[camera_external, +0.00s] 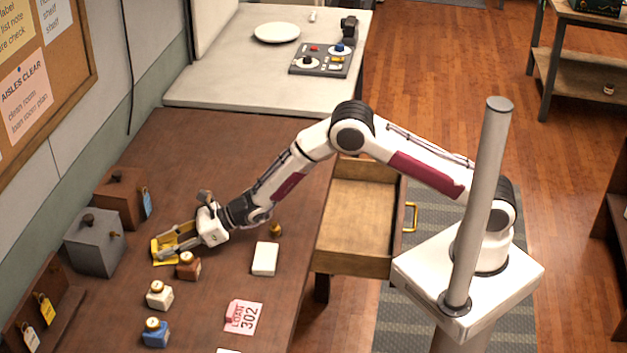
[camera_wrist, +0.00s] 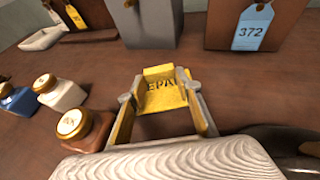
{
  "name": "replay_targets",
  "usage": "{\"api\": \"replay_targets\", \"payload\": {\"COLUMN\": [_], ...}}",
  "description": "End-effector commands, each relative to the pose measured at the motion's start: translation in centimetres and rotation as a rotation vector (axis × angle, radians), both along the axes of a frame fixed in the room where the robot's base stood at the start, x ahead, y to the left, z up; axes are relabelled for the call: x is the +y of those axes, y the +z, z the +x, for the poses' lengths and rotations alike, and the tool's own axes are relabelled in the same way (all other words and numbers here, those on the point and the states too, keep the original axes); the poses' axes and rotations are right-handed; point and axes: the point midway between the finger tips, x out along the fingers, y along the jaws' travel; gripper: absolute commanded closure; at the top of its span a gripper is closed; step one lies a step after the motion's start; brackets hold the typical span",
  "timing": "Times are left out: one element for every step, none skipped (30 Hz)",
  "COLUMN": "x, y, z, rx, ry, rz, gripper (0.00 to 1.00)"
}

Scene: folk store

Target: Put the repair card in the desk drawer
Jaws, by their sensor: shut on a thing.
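The yellow repair card (camera_external: 159,252) lies at or just above the desk top on the left; part of its printed word shows in the wrist view (camera_wrist: 163,98). My gripper (camera_external: 175,246) is shut on the card, one finger at each side of it, also seen in the wrist view (camera_wrist: 165,106). I cannot tell whether the card touches the desk. The desk drawer (camera_external: 354,222) is pulled open on the right side of the desk, and its visible floor is empty. Its brass handle (camera_external: 411,217) faces right.
A brown bottle (camera_external: 188,266) stands close beside my gripper, with white (camera_external: 159,295) and blue (camera_external: 156,332) bottles nearer the front. Grey (camera_external: 95,242) and brown (camera_external: 121,197) boxes stand behind. A white block (camera_external: 265,259) and a pink loan tag (camera_external: 243,317) lie toward the drawer.

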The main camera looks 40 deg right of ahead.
Motion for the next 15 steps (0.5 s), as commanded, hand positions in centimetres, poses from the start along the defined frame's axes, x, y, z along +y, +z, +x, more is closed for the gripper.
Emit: {"api": "replay_targets", "payload": {"x": [0.01, 0.01, 0.0, 0.01, 0.0, 0.0, 0.0, 0.0, 0.0, 0.0, 0.0, -0.01, -0.01, -0.01, -0.01], "y": [0.03, 0.02, 0.0, -0.04, -0.1, -0.18, -0.25, -0.31, -0.29, -0.29, -0.29, -0.29, -0.29, -0.28, -0.28], "z": [0.0, 0.0, 0.0, 0.0, 0.0, 0.0, 0.0, 0.0, 0.0, 0.0, 0.0, 0.0, 0.0, 0.0, 0.0], "rx": [0.0, 0.0, 0.0, 0.0, 0.0, 0.0, 0.001, 0.001, 0.0, 0.0, 0.0, 0.0, 0.0, 0.0, 0.0], "ry": [0.0, 0.0, 0.0, 0.0, 0.0, 0.0, 0.0, 0.0, 0.0, 0.0, 0.0, 0.0, 0.0, 0.0, 0.0], "rz": [0.0, 0.0, 0.0, 0.0, 0.0, -0.001, -0.001, -0.001, -0.001, -0.001, -0.001, -0.001, -0.001, -0.001, -0.001], "gripper": [0.8, 0.8, 0.8, 0.8, 0.8, 0.8, 0.8, 0.8, 0.59, 0.59, 0.59, 0.59, 0.59, 0.59, 0.59]}}
